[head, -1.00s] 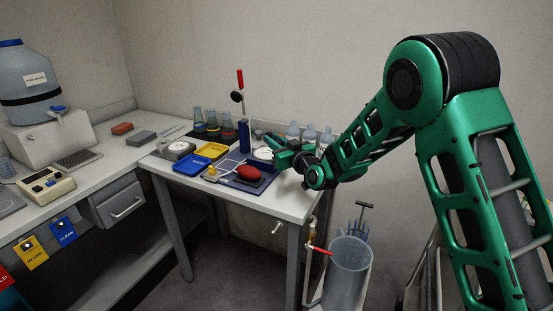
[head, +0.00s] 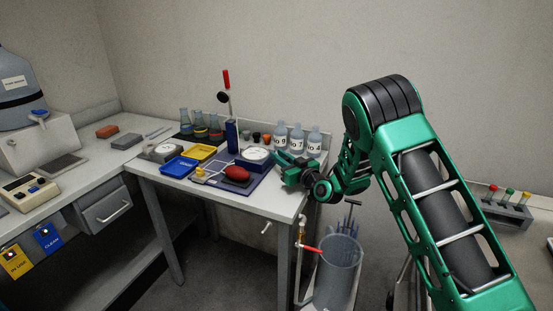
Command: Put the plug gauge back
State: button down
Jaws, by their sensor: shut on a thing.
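My gripper (head: 281,160) is over the right end of the bench, in front of the labelled bottles and to the right of the white dial. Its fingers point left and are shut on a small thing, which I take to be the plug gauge. The fingers and the distance hide its shape. A grey rack (head: 506,213) with red, yellow and green knobbed pieces stands at the right edge of the view. I cannot tell whether it has an empty place.
On the bench are a blue tray (head: 178,166), a yellow tray (head: 202,152), a red bulb (head: 237,173), a white dial (head: 256,154) and several bottles (head: 297,141). A blue post (head: 232,135) stands behind. A clear bin (head: 338,272) is below the bench's right side.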

jog(key=c, duration=1.6)
grip_release()
jog(key=shift+c, duration=0.2)
jog(key=shift+r, duration=0.1)
